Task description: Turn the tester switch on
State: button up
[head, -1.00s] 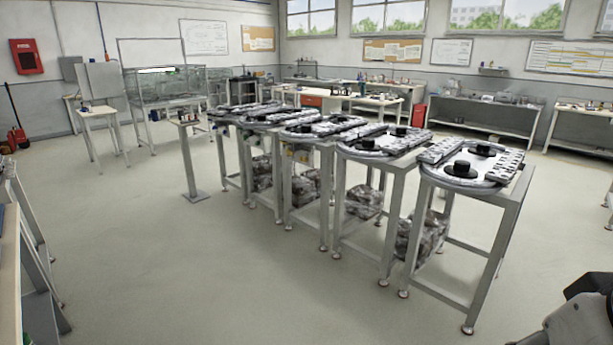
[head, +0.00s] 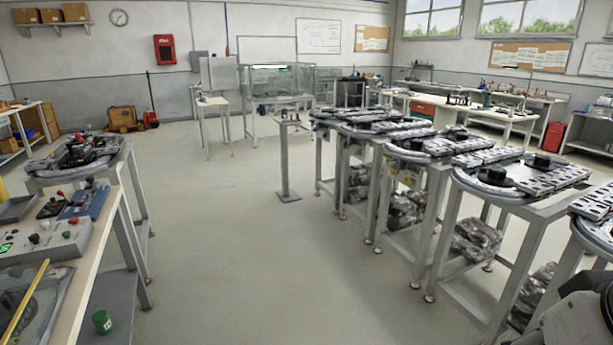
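A light grey box (head: 45,241) with red and black knobs and a lit green display lies on the bench at the left edge. Beside it, farther back, is a blue box (head: 88,203) with small red and dark parts on top. Either could be the tester; I cannot tell which, and no switch position is readable at this size. A dark part of my arm shows in the bottom right corner, well away from this bench. My gripper itself does not show.
The left bench (head: 100,243) also holds a grey tray (head: 15,209) and a yellow rod (head: 24,305). A green can (head: 102,322) is on its lower shelf. A row of track tables (head: 520,205) stands at the right. The floor (head: 235,260) between is clear.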

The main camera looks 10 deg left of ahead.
aim_at(33, 238)
jog(key=i+j+u, duration=0.1)
jog(key=i+u, duration=0.3)
jog(key=i, duration=0.5)
jog(key=i+l+u, duration=0.2)
jog(key=i+u, duration=0.15)
jog(key=i, duration=0.6)
jog(key=i+j+u, duration=0.2)
jog(key=i+u, duration=0.2)
jog(key=i+j+u, duration=0.1)
jog(key=i+u, duration=0.3)
jog(key=i+l+u, duration=0.15)
jog(key=i+u, duration=0.25)
jog(key=i, duration=0.15)
jog(key=i+j+u, duration=0.1)
jog(key=i, duration=0.25)
jog(key=j, duration=0.1)
